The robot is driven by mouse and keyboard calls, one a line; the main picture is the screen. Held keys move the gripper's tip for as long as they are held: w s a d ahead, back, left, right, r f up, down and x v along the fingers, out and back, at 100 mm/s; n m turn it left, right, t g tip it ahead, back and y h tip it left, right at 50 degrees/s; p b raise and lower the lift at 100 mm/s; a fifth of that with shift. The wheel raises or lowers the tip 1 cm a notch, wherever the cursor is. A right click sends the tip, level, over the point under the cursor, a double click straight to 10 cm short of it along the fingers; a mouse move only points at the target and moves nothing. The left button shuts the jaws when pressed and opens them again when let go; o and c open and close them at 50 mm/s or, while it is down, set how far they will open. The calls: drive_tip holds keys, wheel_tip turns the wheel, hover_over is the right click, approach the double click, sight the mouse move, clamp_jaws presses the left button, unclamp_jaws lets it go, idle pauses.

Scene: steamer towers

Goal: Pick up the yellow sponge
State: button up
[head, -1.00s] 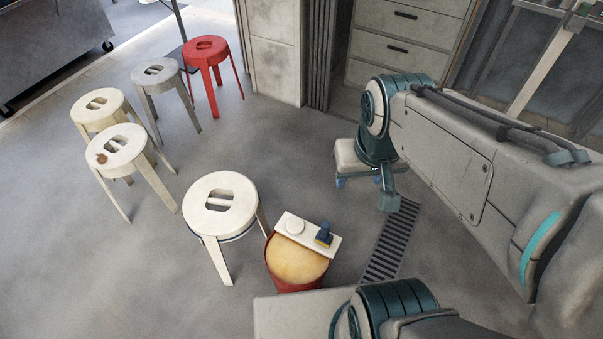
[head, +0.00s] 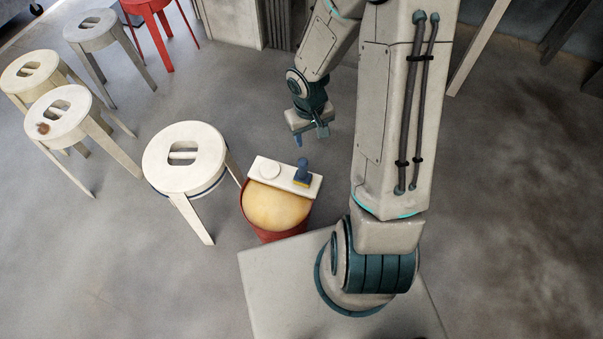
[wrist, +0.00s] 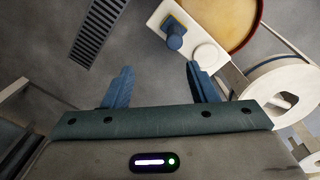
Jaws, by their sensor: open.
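The yellow sponge (head: 301,183) shows as a small yellow edge under a blue knob-like handle (head: 303,169). It sits at the right part of a white board (head: 284,177) lying over a red drum (head: 264,232) with a tan top. In the wrist view the blue handle (wrist: 174,36) hides most of the yellow, which shows as a thin rim (wrist: 172,20). My gripper (head: 310,136) is open and empty, apart from the sponge and above the floor beyond the drum. In the wrist view my gripper (wrist: 160,82) has its fingers spread, with the sponge ahead of them.
A white round piece (head: 270,171) lies on the board left of the sponge. A white stool (head: 184,150) stands close left of the drum. Several more stools, including a red one (head: 150,8), stand farther left. The floor right of my arm is clear.

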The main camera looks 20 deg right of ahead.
sight(303, 169)
drive_tip(key=shift+y, duration=0.4)
drive_tip(key=f+b, duration=0.1)
drive_tip(key=f, duration=0.3)
drive_tip(key=f+b, duration=0.1)
drive_tip(key=f, duration=0.4)
drive_tip(key=a+f+b, duration=0.1)
drive_tip(key=f, duration=0.3)
drive_tip(key=shift+w+a+f+b, duration=0.1)
drive_tip(key=shift+w+f+b, duration=0.1)
drive_tip(key=shift+b, duration=0.15)
drive_tip(key=shift+w+a+f+b, duration=0.15)
drive_tip(key=shift+f+b, duration=0.3)
drive_tip(key=shift+f, duration=0.95)
drive_tip(key=shift+w+a+f+b, duration=0.1)
drive_tip(key=shift+f+b, duration=0.35)
drive_tip(key=shift+f, duration=0.9)
clamp_jaws()
